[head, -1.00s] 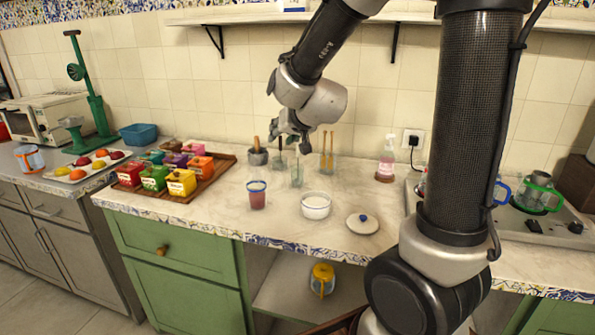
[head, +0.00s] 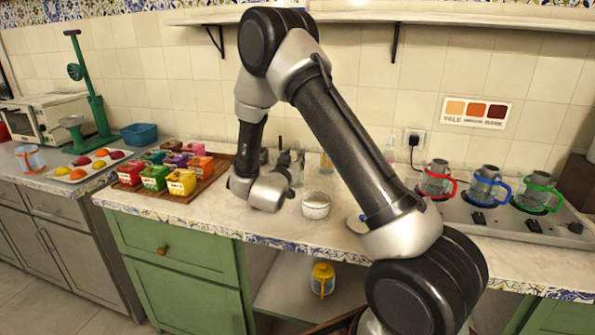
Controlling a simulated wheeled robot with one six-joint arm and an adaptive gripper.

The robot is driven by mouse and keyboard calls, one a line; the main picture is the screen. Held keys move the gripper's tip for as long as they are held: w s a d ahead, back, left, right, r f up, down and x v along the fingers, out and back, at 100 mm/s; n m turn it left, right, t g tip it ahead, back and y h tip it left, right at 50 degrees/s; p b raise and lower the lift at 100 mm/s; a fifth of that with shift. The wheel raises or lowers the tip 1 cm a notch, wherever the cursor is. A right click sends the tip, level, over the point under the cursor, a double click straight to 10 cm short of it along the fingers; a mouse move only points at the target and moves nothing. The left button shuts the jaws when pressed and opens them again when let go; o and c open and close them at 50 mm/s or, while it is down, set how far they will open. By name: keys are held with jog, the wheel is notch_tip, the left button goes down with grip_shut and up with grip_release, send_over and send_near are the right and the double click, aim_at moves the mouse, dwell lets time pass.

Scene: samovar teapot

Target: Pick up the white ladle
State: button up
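I cannot make out a white ladle in the head view. My gripper (head: 290,160) is over the counter near the back wall, to the left of and behind a small white pot (head: 316,207). Its dark fingers are small and partly overlap the glass holders behind them, so I cannot tell whether they are open or shut, or whether they hold anything. My arm's wrist hides part of the counter, including where a red glass stood.
A wooden tray (head: 208,187) of colourful boxes stands left of my wrist. Several glass pots, one with a red handle (head: 436,180), stand on the right. A shelf (head: 420,17) runs above.

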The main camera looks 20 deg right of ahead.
aim_at(298, 153)
jog(key=x, duration=0.4)
jog(key=shift+w+d, duration=0.15)
grip_shut()
notch_tip(298, 153, up, 10)
jog(key=shift+r, duration=0.1)
dwell(0.3)
